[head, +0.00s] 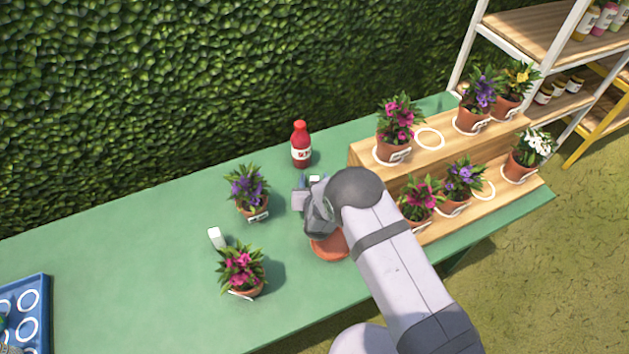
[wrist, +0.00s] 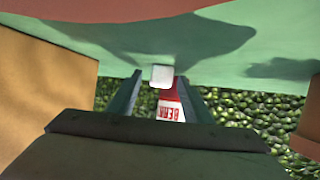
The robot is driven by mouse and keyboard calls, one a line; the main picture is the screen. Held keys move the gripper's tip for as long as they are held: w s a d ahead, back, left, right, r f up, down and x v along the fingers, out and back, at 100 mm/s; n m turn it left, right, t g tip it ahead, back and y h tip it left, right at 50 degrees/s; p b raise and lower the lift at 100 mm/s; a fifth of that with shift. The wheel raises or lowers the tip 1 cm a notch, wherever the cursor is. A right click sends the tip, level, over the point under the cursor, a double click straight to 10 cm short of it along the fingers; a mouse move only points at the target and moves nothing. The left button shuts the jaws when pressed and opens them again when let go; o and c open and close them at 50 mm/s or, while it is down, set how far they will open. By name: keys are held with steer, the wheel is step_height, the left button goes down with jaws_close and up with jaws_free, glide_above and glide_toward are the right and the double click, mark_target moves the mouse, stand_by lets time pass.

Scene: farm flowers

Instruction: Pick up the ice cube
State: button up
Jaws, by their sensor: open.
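A small whitish cube, the ice cube (wrist: 161,76), shows in the wrist view between the tips of my gripper (wrist: 160,84). The fingers are open, one on each side of it; I cannot tell whether either touches it. In the head view a small pale patch that looks like the cube (head: 315,179) shows just past my gripper (head: 308,187), on the green table (head: 150,235). My arm hides much of that spot.
A red bottle (head: 301,147) stands just behind the cube. Potted flowers (head: 248,195) stand to the left, near a white block (head: 216,238). A wooden stepped stand (head: 455,138) with several pots is right. A terracotta dish (head: 330,248) is partly under my arm.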

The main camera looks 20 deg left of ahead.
steer(key=shift+f, duration=0.1)
steer(key=c, duration=1.1)
steer(key=shift+w+r, duration=0.1)
steer(key=shift+r, duration=0.1)
steer(key=shift+r+b, duration=0.95)
steer(key=shift+r, duration=3.9)
